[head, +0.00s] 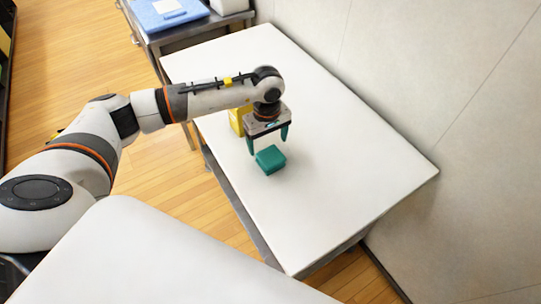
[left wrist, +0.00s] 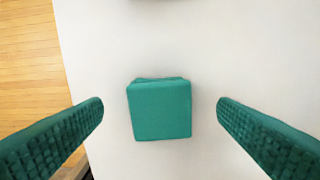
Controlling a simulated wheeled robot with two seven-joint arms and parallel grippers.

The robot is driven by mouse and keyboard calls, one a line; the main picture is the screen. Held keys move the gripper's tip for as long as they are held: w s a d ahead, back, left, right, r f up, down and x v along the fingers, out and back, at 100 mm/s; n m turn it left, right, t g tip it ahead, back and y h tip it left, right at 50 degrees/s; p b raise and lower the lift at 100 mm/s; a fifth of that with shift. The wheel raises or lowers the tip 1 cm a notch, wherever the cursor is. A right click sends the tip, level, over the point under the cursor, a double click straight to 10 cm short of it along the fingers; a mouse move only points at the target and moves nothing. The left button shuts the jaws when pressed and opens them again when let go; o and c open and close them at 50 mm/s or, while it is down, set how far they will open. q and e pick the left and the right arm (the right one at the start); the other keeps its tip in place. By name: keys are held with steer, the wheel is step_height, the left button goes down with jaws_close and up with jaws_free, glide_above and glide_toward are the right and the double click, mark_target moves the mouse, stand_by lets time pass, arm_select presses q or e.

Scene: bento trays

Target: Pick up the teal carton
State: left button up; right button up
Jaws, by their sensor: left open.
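The teal carton (head: 270,160) stands on the white table (head: 350,170), near its left long edge. In the left wrist view the carton (left wrist: 160,110) sits between the two green fingers, apart from both. My left gripper (head: 268,142) is open and points down just above the carton. In the left wrist view the left gripper (left wrist: 160,115) shows its fingers spread wide with clear gaps on each side of the carton. My right gripper is in neither view.
A yellow object (head: 236,121) stands behind my left gripper, partly hidden by it. A side table (head: 185,30) with a blue tray (head: 165,12) is at the back left. A wall runs along the table's right side. The table right of the carton is clear.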

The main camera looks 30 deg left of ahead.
mark_target(268, 152)
arm_select(q)
step_height(268, 152, down, 3)
steer(key=shift+s+r+p, duration=0.1)
steer(key=shift+r+p, duration=0.1)
steer(key=shift+p, duration=0.8)
step_height(268, 152, down, 2)
steer(key=shift+f, duration=0.5)
steer(key=c, duration=1.1)
steer(key=shift+o, duration=0.2)
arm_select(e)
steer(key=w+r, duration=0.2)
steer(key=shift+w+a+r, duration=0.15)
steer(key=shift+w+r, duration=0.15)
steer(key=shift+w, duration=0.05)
